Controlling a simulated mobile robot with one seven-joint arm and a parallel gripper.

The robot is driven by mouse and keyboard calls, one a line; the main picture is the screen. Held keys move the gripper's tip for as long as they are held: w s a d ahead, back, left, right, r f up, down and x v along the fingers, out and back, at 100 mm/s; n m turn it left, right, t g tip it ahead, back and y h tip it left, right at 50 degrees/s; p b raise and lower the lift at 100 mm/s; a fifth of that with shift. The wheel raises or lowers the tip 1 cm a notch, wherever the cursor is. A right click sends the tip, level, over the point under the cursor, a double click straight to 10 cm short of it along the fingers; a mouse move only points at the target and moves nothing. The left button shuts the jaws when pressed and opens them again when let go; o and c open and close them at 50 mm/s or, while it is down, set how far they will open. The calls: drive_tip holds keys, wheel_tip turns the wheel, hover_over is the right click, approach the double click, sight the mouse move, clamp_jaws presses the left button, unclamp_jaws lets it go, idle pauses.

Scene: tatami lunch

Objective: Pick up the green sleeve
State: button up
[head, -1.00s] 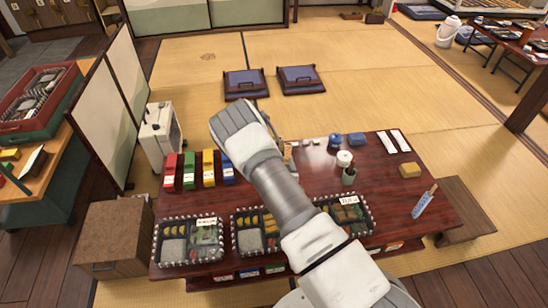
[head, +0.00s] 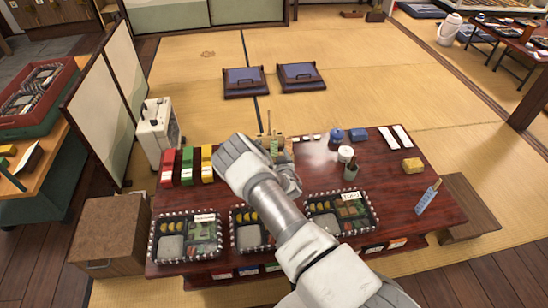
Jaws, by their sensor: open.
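The green sleeve (head: 187,166) stands upright on the dark red low table (head: 312,177), near its left back edge. It is between the red sleeve (head: 168,168) on its left and the yellow sleeve (head: 207,163) on its right. The green sleeve is fully in sight and nothing touches it from above. My arm reaches over the table from the lower right, with its bent part just right of the yellow sleeve. My gripper's fingers are hidden behind my arm, so their place cannot be seen.
Bento boxes (head: 187,257) line the front edge. A cup (head: 351,172), a yellow block (head: 412,165) and a blue patterned item (head: 427,198) are on the right. A white case (head: 157,133) and a folding screen (head: 100,93) stand left. Tatami behind the table is mostly clear.

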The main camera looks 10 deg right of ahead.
sight(274, 148)
drive_tip(key=shift+w+f, duration=0.2)
drive_tip(key=shift+w, duration=0.4)
drive_tip(key=b+x, duration=0.2)
drive_tip(key=x, duration=0.1)
drive_tip(key=shift+w+f+b, duration=0.25)
drive_tip(key=shift+w+b, duration=0.05)
drive_tip(key=shift+b, duration=0.1)
drive_tip(key=shift+w, duration=0.75)
clamp_jaws()
